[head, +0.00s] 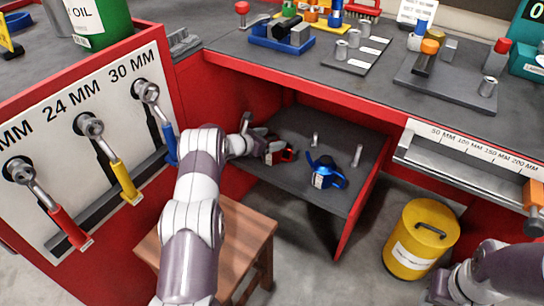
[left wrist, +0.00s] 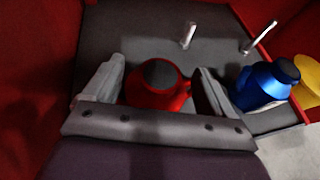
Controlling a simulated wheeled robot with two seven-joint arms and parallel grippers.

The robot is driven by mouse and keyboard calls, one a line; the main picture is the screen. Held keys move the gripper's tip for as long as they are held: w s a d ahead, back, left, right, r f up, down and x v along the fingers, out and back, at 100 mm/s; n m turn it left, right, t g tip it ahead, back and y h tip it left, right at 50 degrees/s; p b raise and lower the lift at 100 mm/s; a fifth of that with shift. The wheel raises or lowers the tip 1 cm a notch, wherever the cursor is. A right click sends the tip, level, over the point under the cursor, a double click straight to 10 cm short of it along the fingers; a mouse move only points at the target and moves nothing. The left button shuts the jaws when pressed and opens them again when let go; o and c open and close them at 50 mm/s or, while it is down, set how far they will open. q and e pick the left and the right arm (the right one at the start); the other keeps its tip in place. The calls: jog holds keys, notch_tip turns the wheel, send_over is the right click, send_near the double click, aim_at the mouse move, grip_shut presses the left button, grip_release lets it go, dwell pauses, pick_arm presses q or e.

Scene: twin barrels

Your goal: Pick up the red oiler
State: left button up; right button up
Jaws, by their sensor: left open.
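The red oiler (head: 286,157) sits on the grey shelf (head: 268,173) of the red bench, partly hidden by my left gripper (head: 279,150). In the left wrist view the red oiler (left wrist: 158,90) has a round body and a dark top. It lies between the two fingers of my left gripper (left wrist: 157,92), which is open, with one finger on each side. I cannot tell whether either finger touches it. My right arm shows at the lower right of the head view, where its jaws cannot be made out.
A blue oiler (head: 325,172) stands close by on the right, also in the left wrist view (left wrist: 262,86). Thin metal posts (head: 357,155) rise from the shelf. The bench top (head: 330,85) overhangs it. A wooden stool (head: 240,240) and yellow barrel (head: 420,240) stand on the floor.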

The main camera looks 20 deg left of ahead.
pick_arm(q)
jog(key=shift+w+d+f, duration=0.15)
jog(key=shift+w+f, duration=0.1)
jog(key=shift+w, duration=0.15)
jog(key=shift+r, duration=0.15)
grip_shut()
